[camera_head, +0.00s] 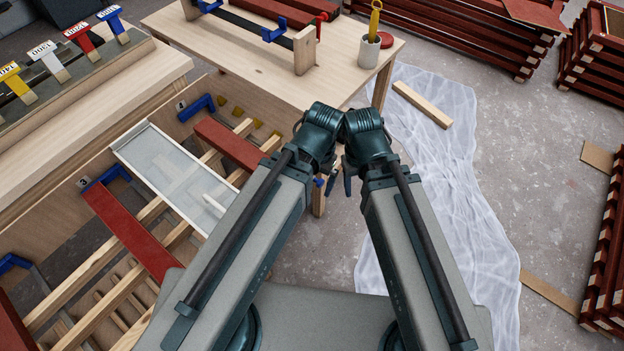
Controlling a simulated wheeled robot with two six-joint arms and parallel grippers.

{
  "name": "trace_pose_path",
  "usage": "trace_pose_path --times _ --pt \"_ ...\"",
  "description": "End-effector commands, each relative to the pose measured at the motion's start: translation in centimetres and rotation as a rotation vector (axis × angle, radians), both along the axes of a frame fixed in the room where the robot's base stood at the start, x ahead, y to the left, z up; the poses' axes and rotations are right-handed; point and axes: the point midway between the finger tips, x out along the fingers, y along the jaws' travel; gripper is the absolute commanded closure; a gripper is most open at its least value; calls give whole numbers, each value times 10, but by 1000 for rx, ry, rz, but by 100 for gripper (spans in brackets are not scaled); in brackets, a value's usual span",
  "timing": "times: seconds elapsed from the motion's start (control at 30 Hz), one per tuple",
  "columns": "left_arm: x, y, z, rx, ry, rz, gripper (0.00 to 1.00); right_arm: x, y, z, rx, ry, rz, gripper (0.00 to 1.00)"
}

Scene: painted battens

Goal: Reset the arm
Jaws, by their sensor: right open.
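Both my arms are folded up in the middle of the head view, their wrists close side by side. My right gripper (340,184) hangs below the right wrist, small and partly hidden by the arm links. It is open and I see nothing in it. My left gripper is mostly hidden behind the left arm's wrist, and its fingers cannot be told apart.
A wooden table (235,58) with red battens and a cup (370,50) stands ahead. At left is a wooden rack with red battens (130,232) and a white tray (150,172). Plastic sheeting (465,215) and a loose batten (422,104) lie right. Stacked red battens (450,35) stand behind.

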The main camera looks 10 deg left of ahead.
Motion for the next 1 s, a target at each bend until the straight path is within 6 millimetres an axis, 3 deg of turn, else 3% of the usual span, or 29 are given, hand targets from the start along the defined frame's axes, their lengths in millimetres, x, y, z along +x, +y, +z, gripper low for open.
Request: trace_pose_path --times 0.17,0.27,0.6,0.67,1.0 --pt "0 0 4 0 0 -1 0 0 0 4 0 0 0 41" --pt "0 0 16 0 0 -1 0 0 0 16 0 0 0 41" --pt "0 0 97 0 0 -2 0 0 0 97 0 0 -1 41" --pt "0 0 105 0 0 -1 0 0 0 105 0 0 -1 41" --pt "0 0 104 -1 1 -2 0 0 0 104 0 0 -1 41"
